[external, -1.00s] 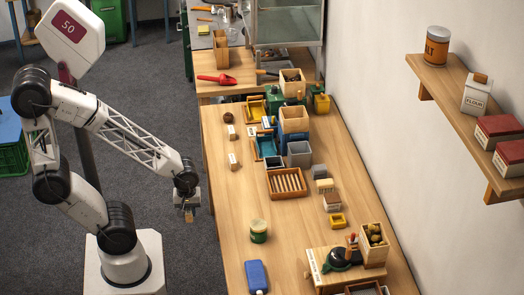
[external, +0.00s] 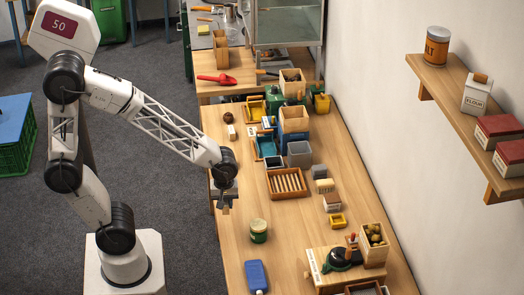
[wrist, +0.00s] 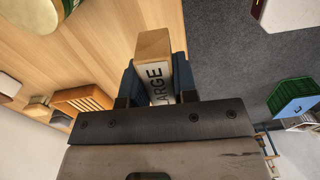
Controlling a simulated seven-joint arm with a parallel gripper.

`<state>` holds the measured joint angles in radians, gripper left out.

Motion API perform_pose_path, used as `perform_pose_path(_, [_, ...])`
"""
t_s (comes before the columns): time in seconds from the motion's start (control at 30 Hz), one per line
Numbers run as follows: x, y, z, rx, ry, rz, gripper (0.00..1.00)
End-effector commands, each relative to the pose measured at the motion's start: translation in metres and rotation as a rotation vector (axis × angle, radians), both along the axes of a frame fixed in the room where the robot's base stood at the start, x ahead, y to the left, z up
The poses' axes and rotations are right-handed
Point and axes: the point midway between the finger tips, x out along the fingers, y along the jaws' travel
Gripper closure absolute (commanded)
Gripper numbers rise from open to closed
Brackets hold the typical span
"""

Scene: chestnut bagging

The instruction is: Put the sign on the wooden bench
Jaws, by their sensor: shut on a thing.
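The sign is a small light-wood block with a white face lettered "LARGE" (wrist: 157,82), seen in the wrist view. My gripper (external: 225,207) is shut on it, with the dark blue fingers on both sides of the block. In the external view my gripper hangs near the left edge of the wooden bench (external: 228,238), above its surface, and the sign is only a small pale tip below the fingers. The bench also shows in the wrist view (wrist: 105,55), with grey floor beside it.
A slatted wooden tray (external: 287,184) lies right of my gripper. A small pale block (external: 231,132) lies farther back. Bare wood shows between the tray and the tin.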

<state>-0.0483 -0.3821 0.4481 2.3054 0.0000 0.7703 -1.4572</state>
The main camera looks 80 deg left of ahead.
Motion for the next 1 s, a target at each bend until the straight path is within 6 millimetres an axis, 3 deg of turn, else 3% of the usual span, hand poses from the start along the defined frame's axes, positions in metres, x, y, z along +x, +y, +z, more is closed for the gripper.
perform_pose_path(0.47, [0.109, -0.034, 0.017, 0.0, 0.0, 0.02, 0.96])
perform_pose_path(1.0, [0.223, -0.089, 0.021, 0.0, 0.0, 0.043, 0.96])
